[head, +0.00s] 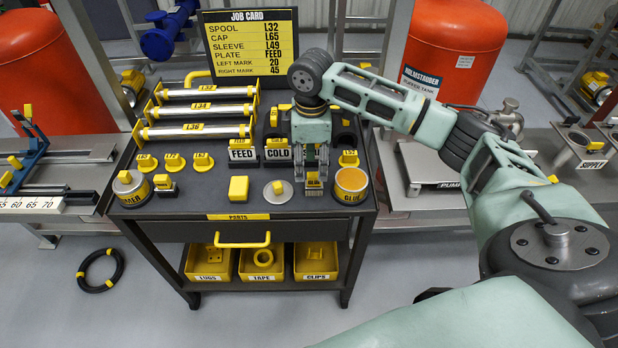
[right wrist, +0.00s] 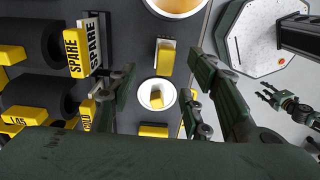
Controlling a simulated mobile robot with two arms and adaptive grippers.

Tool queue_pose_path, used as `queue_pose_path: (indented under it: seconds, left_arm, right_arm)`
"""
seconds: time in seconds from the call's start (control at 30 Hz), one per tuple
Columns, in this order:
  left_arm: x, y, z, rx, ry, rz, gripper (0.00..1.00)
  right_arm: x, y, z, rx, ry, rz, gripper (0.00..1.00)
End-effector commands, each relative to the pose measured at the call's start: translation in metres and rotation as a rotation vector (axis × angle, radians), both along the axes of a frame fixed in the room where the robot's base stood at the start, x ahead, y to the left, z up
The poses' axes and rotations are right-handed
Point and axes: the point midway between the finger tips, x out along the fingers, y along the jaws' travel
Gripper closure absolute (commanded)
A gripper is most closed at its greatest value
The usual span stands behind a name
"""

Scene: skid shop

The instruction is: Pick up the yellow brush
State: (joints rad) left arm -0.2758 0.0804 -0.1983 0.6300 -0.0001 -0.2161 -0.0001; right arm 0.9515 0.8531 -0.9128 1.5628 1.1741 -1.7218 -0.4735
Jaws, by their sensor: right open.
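The yellow brush (head: 314,194) lies on the dark top of the cart near its front edge, mostly hidden in the head view by my right gripper (head: 314,178). In the right wrist view the brush (right wrist: 166,58) shows its yellow body and a pale strip. My right gripper (right wrist: 163,72) is open, its fingers on either side of the brush and apart from it. The gripper points down at the cart top. What looks like my left gripper (right wrist: 288,104) appears small at the right edge of the right wrist view; its opening is unclear. The head view does not show it.
The glue pot (head: 351,186) is close on the right of the brush. A round silver lid (head: 278,192) with a yellow knob is close on the left, then a yellow block (head: 238,188). FEED (head: 243,155) and COLD (head: 279,156) plates stand behind. The cart's front edge is near.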

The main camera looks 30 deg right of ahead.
Motion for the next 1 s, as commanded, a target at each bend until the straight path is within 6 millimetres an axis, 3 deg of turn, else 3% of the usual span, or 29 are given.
queue_pose_path:
  seconds: [0.13,0.3,0.47,0.7,1.0]
  left_arm:
    - [-0.035,0.002,0.002,0.004,0.051,0.0,0.6]
    - [-0.052,0.003,0.008,0.006,0.074,-0.001,0.6]
    - [-0.04,0.002,0.009,0.005,0.057,-0.002,0.6]
    - [-0.011,-0.001,0.011,-0.001,0.014,-0.002,0.6]
    - [-0.026,0.0,0.009,0.002,0.035,-0.002,0.6]
  right_arm:
    - [-0.003,-0.002,-0.017,-0.001,0.002,0.0,0.55]
    - [-0.008,-0.005,-0.042,-0.001,0.003,0.0,0.55]
    - [-0.007,-0.005,-0.059,-0.001,0.0,0.0,0.55]
    - [-0.007,-0.004,-0.061,-0.001,-0.002,0.001,0.55]
    - [-0.007,-0.004,-0.06,0.0,-0.002,0.001,0.8]
